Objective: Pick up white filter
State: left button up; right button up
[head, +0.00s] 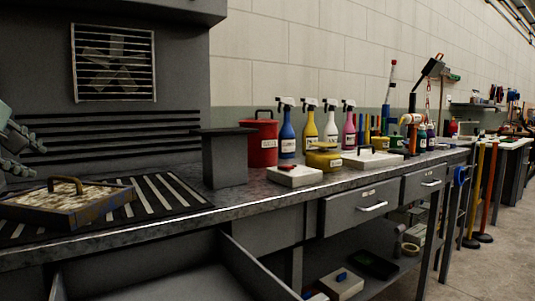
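A flat white block with a dark handle on top, likely the white filter (375,160), lies on the grey workbench (250,194) beyond a yellow container. My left gripper (18,145) shows only in part at the left edge, far from both white blocks. Whether its fingers are open or shut is unclear. My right gripper is out of view.
A worn tan filter-like panel with a handle (70,204) lies on a slatted black grate (165,196). A dark stand (225,160), red canister (262,142), yellow container (324,160) and several spray bottles (287,133) crowd the bench. An open drawer (150,275) juts out below.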

aim_at(366, 154)
jog(key=k+l, duration=0.1)
jog(key=l, duration=1.05)
jog(key=k+l, duration=0.15)
jog(key=l, duration=0.4)
jog(key=k+l, duration=0.1)
jog(key=l, duration=0.5)
jog(key=k+l, duration=0.1)
jog(key=l, duration=0.45)
